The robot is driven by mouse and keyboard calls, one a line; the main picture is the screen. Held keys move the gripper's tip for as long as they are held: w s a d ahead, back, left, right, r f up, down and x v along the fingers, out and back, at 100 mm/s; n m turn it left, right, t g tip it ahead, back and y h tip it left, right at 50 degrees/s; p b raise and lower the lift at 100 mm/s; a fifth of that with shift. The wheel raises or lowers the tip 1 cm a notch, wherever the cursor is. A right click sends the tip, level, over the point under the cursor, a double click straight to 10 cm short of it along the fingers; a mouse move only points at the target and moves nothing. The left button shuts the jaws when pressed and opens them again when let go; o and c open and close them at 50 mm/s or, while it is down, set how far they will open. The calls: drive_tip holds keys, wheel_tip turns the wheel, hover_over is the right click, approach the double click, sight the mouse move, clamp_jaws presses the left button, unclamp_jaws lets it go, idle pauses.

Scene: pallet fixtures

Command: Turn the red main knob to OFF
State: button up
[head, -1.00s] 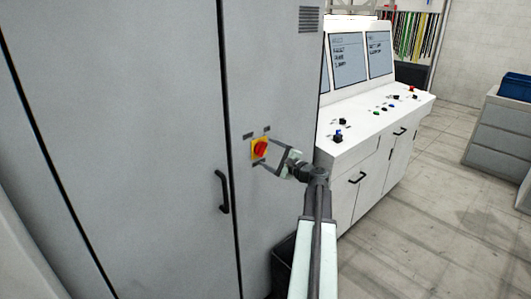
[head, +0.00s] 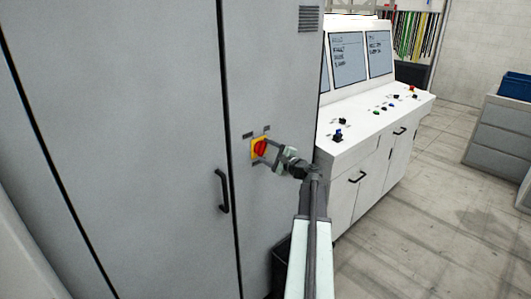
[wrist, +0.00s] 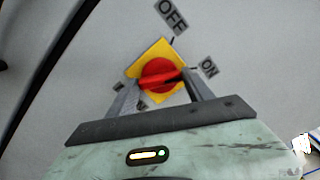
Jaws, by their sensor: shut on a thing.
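The red main knob (head: 260,147) sits on a yellow square plate (head: 255,157) on the grey cabinet door (head: 270,80). In the wrist view the knob (wrist: 158,76) has a raised bar running nearly sideways, its right end towards the ON label (wrist: 209,67). The OFF label (wrist: 171,15) is above the yellow plate (wrist: 150,58). My gripper (head: 267,152) is at the knob, shut on it, with one finger on each side. The fingers partly hide the plate's lower part and small labels below it.
A black door handle (head: 222,191) is left of the knob, on the cabinet. A white control console (head: 370,135) with screens and buttons stands to the right. A dark bin (head: 281,262) is low beside my arm. Open floor (head: 440,220) lies further right.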

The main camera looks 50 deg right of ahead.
drive_tip(key=shift+n, duration=0.3)
drive_tip(key=n, duration=0.5)
drive_tip(key=shift+w+r, duration=0.1)
drive_tip(key=n, duration=0.5)
drive_tip(key=shift+d+n, duration=0.1)
drive_tip(key=shift+n, duration=0.3)
drive_tip(key=o, duration=1.4)
drive_tip(key=shift+c, duration=0.2)
drive_tip(key=s, duration=0.7)
drive_tip(key=shift+s+a, duration=0.35)
